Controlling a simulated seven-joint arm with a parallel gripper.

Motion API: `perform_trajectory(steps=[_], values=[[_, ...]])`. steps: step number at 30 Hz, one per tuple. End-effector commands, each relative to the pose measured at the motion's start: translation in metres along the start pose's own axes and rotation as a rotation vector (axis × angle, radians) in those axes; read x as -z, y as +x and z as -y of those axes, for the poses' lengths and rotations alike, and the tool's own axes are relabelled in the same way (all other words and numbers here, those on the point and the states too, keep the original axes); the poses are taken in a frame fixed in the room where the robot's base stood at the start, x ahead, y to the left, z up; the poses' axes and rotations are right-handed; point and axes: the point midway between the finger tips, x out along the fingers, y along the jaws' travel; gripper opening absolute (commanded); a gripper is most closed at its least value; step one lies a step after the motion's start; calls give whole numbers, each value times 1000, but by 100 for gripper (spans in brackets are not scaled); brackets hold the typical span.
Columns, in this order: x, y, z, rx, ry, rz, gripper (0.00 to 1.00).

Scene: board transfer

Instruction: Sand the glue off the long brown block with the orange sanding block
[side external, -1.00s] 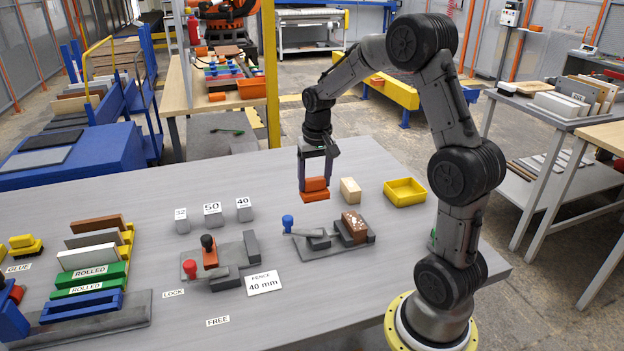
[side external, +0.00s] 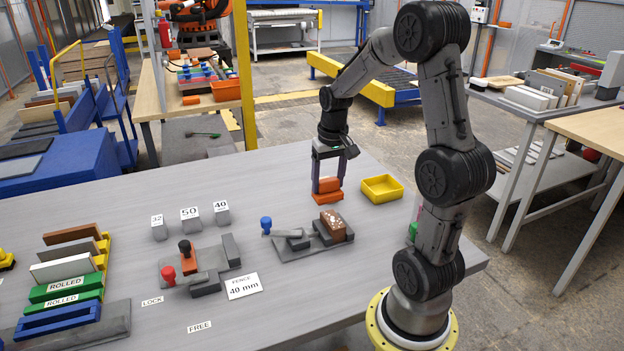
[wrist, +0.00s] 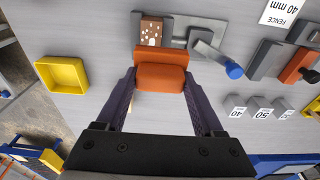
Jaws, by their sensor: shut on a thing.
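My gripper (side external: 329,181) is shut on the orange sanding block (side external: 326,197), which looks level between the fingers. It also shows in the wrist view (wrist: 160,78). The brown block (side external: 334,226) with white glue specks on top sits in a grey fixture (side external: 292,249). In the side view the sanding block is behind the brown block, apart from it. In the wrist view the brown block (wrist: 151,33) shows just beyond the sanding block, partly covered by it. How high the sanding block is above the table is hard to tell.
A yellow tray (side external: 382,189) stands right of my gripper. A blue-knobbed lever (side external: 267,224) sits on the fixture's left side. Another fixture with red and black knobs (side external: 186,254) and numbered grey blocks (side external: 190,218) are further left. The table behind these is clear.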

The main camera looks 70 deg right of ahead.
Motion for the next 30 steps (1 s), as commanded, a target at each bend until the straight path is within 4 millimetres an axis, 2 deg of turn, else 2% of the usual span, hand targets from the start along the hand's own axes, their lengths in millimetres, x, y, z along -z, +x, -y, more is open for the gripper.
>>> perform_trajectory(steps=[23, 26, 27, 30], values=[[-8, 65, 0, 0, 0, 3, 25], [-10, 82, 0, 0, 0, 5, 25], [-8, 73, -5, 0, 2, -4, 18], [-9, 76, -15, -1, 2, 2, 18]])
